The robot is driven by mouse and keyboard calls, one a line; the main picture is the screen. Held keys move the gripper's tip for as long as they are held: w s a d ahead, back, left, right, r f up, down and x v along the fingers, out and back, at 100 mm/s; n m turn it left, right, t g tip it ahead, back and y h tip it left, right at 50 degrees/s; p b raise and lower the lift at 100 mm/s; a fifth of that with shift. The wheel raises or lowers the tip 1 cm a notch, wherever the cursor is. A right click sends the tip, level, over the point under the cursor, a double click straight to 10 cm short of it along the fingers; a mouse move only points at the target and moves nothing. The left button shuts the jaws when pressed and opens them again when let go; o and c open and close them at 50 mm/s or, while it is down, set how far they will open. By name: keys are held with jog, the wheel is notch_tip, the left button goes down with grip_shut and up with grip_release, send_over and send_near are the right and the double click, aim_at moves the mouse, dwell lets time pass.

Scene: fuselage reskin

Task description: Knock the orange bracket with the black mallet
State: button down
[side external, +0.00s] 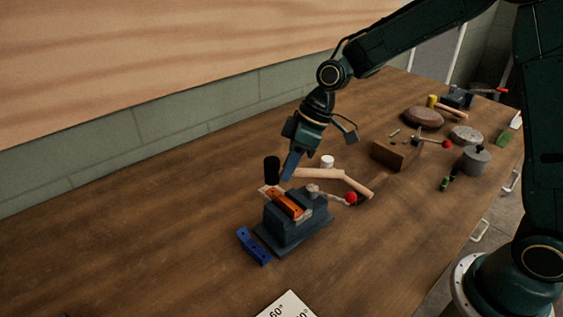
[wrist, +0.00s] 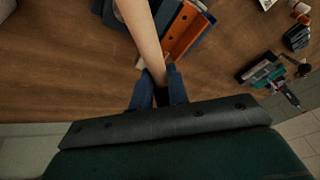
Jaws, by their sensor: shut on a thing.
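My gripper (side external: 289,172) is shut on the pale wooden handle of the black mallet (side external: 272,170), just right of its head. The head is above the back left end of the orange bracket (side external: 285,203); I cannot tell whether they touch. The bracket lies tilted in the jaws of a dark blue-grey vise (side external: 290,232). In the wrist view, my gripper (wrist: 156,88) is around the mallet handle (wrist: 143,35), and the orange bracket (wrist: 188,32) lies beyond, right of the handle. The mallet head is mostly hidden there.
A blue bracket (side external: 253,245) lies left of the vise. The vise lever has a red knob (side external: 351,198). A brown block (side external: 396,154), stones and a grey pot (side external: 474,160) stand right. The table's left is clear.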

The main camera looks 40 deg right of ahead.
jog(key=shift+r, duration=2)
jog(key=shift+r, duration=2.5)
